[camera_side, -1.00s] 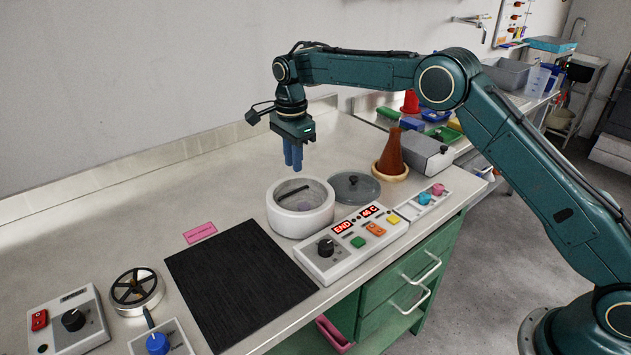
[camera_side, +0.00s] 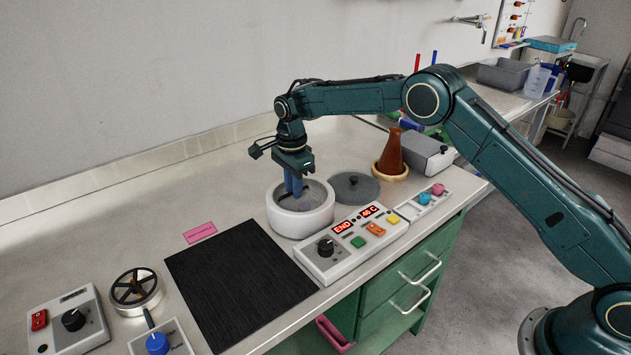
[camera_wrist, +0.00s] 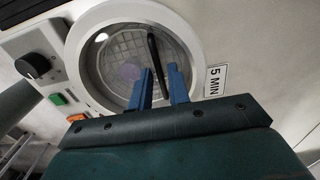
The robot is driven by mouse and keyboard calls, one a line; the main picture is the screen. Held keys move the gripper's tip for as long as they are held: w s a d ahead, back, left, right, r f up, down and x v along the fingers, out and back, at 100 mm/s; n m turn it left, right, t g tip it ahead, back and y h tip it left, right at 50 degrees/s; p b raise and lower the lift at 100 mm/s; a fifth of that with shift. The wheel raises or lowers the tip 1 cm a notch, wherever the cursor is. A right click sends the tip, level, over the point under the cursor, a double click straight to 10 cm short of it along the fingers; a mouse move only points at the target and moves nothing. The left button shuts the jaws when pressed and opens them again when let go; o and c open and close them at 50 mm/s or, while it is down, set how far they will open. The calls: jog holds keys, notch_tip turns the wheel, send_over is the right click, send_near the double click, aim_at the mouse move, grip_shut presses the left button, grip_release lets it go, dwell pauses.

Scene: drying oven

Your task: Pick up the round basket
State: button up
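The round basket (camera_wrist: 118,52) has a wire-mesh floor and a black bar handle (camera_wrist: 154,52). It sits inside the round white oven chamber (camera_side: 300,223), which is open at the top. A pale purple round patch (camera_wrist: 130,72) shows within the basket. My gripper (camera_side: 294,192) points down with its blue fingers at the chamber's mouth. In the wrist view, my gripper (camera_wrist: 159,70) is open, with one finger on each side of the handle and gaps showing. The fingers hide part of the basket in the side view.
The grey lid (camera_side: 354,187) lies right of the chamber. The control panel (camera_side: 350,242) stands in front.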

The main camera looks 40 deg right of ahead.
jog(key=shift+f, duration=1.2)
grip_shut()
